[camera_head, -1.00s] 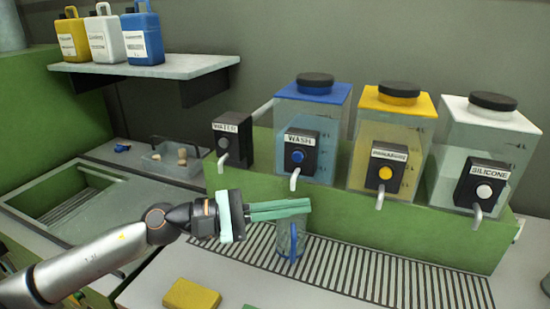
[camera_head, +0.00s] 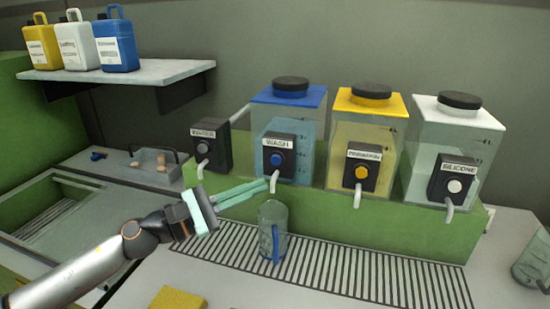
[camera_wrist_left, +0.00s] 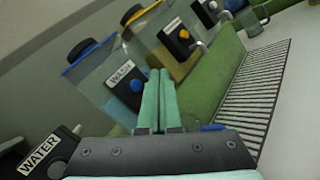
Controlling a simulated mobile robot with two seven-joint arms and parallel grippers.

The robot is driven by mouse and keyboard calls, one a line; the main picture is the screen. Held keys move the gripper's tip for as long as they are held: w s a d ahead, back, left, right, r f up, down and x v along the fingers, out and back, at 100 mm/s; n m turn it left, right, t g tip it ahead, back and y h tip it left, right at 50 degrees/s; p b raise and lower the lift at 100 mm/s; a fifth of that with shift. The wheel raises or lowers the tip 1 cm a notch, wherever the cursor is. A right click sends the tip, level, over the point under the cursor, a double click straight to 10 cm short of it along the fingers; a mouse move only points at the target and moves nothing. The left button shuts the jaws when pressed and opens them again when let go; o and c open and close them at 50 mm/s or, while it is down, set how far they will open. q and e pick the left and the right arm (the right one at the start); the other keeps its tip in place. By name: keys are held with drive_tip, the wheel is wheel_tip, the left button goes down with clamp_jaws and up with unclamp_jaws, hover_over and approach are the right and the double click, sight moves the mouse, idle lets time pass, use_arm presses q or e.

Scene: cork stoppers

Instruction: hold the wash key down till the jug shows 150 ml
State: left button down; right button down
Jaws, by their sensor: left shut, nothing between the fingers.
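The wash key (camera_head: 275,159) is a round blue button on the black WASH box below the blue-lidded tank (camera_head: 289,112). It also shows in the left wrist view (camera_wrist_left: 137,86), just left of the fingers. The clear jug (camera_head: 272,226) with a blue handle stands on the slotted drain under the wash spout (camera_head: 273,184). Its level and marks are too small to read. My left gripper (camera_head: 267,184) is shut and empty, its pale green fingers pointing at the wash spout, below the key in the picture. Whether they touch anything is unclear. My right gripper is out of view.
The WATER tap (camera_head: 206,146) stands left of WASH; the yellow-lidded tank (camera_head: 367,124) and SILICONE tank (camera_head: 455,132) stand right. Another clear vessel (camera_head: 533,262) is at the far right edge. A yellow sponge (camera_head: 178,298) lies in front. The drain (camera_head: 370,268) is clear right of the jug.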

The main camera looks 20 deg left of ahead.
sight(276, 160)
use_arm(q)
drive_tip(key=w, duration=0.6)
drive_tip(key=shift+d, duration=0.15)
drive_tip(key=shift+w, duration=0.1)
idle(1.6)
drive_tip(key=shift+w, duration=0.1)
drive_tip(key=shift+w+b, duration=0.35)
drive_tip(key=shift+w, duration=0.45)
idle(4.6)
